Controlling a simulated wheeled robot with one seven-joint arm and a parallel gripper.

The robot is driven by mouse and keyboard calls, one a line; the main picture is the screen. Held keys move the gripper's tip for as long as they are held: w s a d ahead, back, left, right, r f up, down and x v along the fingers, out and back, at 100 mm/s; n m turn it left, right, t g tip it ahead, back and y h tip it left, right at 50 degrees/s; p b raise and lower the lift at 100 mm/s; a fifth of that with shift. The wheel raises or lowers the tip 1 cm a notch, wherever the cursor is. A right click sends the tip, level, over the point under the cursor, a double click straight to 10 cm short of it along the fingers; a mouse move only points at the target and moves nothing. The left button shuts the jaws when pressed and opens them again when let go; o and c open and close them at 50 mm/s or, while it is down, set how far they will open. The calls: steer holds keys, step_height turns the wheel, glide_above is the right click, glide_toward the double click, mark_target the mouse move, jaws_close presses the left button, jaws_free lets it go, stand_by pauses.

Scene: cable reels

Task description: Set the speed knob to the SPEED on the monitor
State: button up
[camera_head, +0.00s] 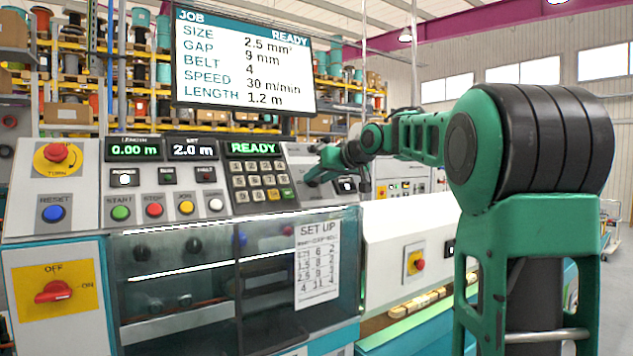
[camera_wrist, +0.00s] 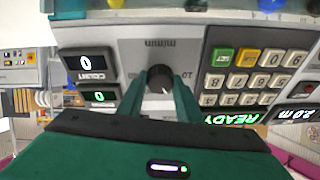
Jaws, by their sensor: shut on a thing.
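The monitor (camera_head: 246,58) in the head view reads SPEED 30 m/min, under SIZE 2.5 mm², GAP 9 mm and BELT 4. In the wrist view, which sees the panel upside down, the dark round speed knob (camera_wrist: 160,76) sits on a light grey plate with a printed scale. My gripper (camera_wrist: 159,88) is shut on the knob, one green finger on each side. The scale is mostly too small to read, and the knob's setting cannot be told. In the head view my gripper (camera_head: 318,174) is at the panel right of the keypad, and the knob is hidden there.
The keypad (camera_head: 260,181) is close beside the knob plate. A red emergency button (camera_head: 57,152) and a clear cover (camera_head: 180,270) are on the machine's front.

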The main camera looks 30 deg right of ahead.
steer(key=shift+m, duration=0.4)
steer(key=m, duration=0.1)
steer(key=m+h, duration=0.1)
steer(key=m, duration=0.3)
steer(key=shift+a, duration=0.25)
steer(key=m, duration=0.3)
steer(key=m+g+h, duration=0.1)
steer(key=m, duration=0.3)
steer(key=shift+h, duration=0.3)
steer(key=shift+m, duration=0.3)
steer(key=shift+a, duration=0.1)
steer(key=o, duration=1)
steer(key=shift+o, duration=0.2)
steer(key=shift+r, duration=0.1)
steer(key=v, duration=1)
steer(key=shift+s+r, duration=0.15)
steer(key=shift+r, duration=0.1)
